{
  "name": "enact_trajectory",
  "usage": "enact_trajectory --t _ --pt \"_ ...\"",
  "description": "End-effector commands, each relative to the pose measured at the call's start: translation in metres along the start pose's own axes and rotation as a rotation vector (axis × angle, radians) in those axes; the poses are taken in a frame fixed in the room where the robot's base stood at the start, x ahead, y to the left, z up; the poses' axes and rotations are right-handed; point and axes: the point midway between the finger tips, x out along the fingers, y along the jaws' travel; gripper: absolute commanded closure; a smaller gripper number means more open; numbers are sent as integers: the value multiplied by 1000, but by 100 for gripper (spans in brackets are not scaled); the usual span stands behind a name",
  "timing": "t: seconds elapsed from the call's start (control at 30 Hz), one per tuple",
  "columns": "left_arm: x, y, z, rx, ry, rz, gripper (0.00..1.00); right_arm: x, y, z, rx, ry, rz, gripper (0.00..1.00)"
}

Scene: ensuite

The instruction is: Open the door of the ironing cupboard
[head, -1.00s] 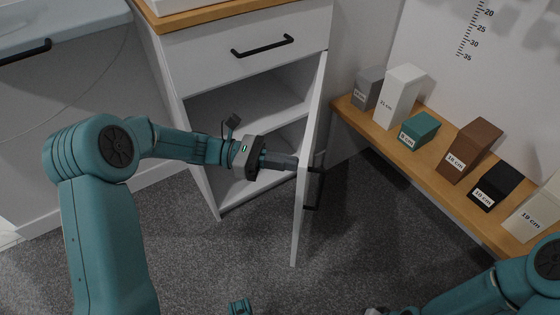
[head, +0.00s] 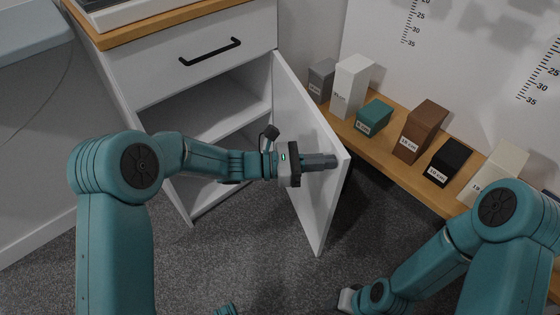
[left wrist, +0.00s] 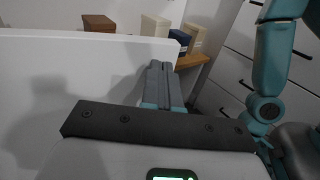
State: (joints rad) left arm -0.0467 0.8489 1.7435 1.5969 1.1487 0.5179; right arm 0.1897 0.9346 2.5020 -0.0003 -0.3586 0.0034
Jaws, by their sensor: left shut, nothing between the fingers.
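The white ironing cupboard (head: 190,125) stands at the left with its door (head: 308,150) swung well open on its right side. Shelves show inside it. My left gripper (head: 331,161) is shut and empty, its fingers in front of the door's inner face near the free edge; I cannot tell whether they touch it. In the left wrist view the shut fingers (left wrist: 160,85) show by the end of the pale door panel (left wrist: 70,85). The door's handle is hidden. My right arm comes in at the lower right; its gripper's fingers do not show.
A wooden shelf (head: 399,173) along the right wall holds several labelled blocks, among them a teal block (head: 373,117) and a brown block (head: 421,132). A closed drawer with a black handle (head: 210,52) is above the cupboard opening. Grey carpet (head: 270,255) is clear below.

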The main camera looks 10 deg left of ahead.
Motion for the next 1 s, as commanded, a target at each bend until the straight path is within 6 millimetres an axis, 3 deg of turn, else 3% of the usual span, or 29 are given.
enact_trajectory --t 0.03,0.2,0.4,0.7,1.0 --pt "22 2 -1 3 0 -8 100 0 0 0 0 0 0 57" --pt "77 16 -2 1 -1 44 100 6 3 -1 2 2 0 57" --pt "123 36 -3 1 -2 159 100 14 7 -3 9 9 1 57" --pt "153 54 -1 0 -1 242 100 19 10 -5 14 14 2 57" --pt "156 57 0 0 0 253 100 19 10 -6 14 15 2 57"
